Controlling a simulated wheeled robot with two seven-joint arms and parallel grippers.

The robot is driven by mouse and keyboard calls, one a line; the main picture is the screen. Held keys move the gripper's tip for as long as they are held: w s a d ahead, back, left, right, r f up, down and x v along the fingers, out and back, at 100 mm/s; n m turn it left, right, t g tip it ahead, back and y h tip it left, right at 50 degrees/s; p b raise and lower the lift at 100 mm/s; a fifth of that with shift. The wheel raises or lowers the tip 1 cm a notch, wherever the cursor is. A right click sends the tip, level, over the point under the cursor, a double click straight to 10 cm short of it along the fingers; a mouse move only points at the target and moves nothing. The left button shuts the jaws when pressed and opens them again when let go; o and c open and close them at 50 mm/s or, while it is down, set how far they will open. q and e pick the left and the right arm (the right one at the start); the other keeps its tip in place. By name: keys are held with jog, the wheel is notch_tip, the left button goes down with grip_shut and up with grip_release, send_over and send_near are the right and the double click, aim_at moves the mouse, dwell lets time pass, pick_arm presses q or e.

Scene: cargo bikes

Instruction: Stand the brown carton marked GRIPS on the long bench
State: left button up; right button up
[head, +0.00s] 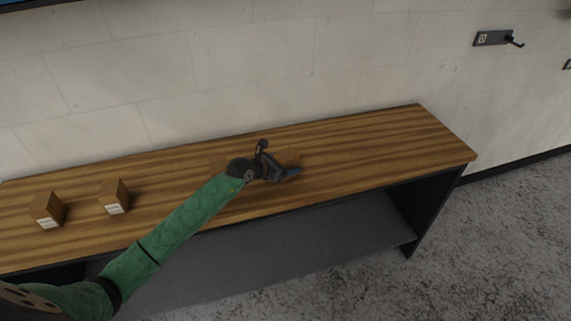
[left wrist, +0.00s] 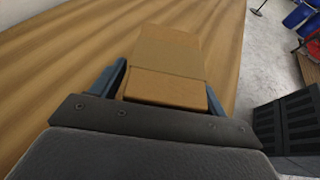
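A brown carton (left wrist: 168,62) lies between the two blue fingers of my left gripper (left wrist: 166,88) in the left wrist view, with a finger against each side. No marking can be read on it. In the head view my left gripper (head: 281,170) is over the long bench (head: 375,150), and part of the carton (head: 289,157) shows behind the fingers. The carton is at the wooden top; I cannot tell whether it touches it. My right gripper is not in view.
Two small brown cartons with white labels stand on the bench's left part, one (head: 47,210) left of the other (head: 114,197). The bench's right end is clear. A wall hook (head: 497,39) is at upper right. A dark crate (left wrist: 288,120) shows in the left wrist view.

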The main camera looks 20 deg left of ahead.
pick_arm(q)
jog(key=shift+r, duration=0.1)
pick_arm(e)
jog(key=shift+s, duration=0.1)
pick_arm(q)
jog(key=shift+s+a, duration=0.15)
jog(key=b+v, duration=0.2)
jog(key=v, duration=0.3)
jog(key=shift+s+a+b, duration=0.25)
jog(key=shift+s+b, duration=0.1)
jog(key=b+v, duration=0.1)
jog(key=v, duration=0.3)
jog(key=shift+r, duration=0.1)
jog(key=shift+b+v, duration=0.35)
jog(key=shift+v, duration=0.55)
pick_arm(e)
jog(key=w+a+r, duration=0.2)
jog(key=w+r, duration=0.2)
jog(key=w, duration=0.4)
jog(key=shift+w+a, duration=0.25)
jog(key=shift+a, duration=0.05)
pick_arm(q)
jog(key=shift+r, duration=0.1)
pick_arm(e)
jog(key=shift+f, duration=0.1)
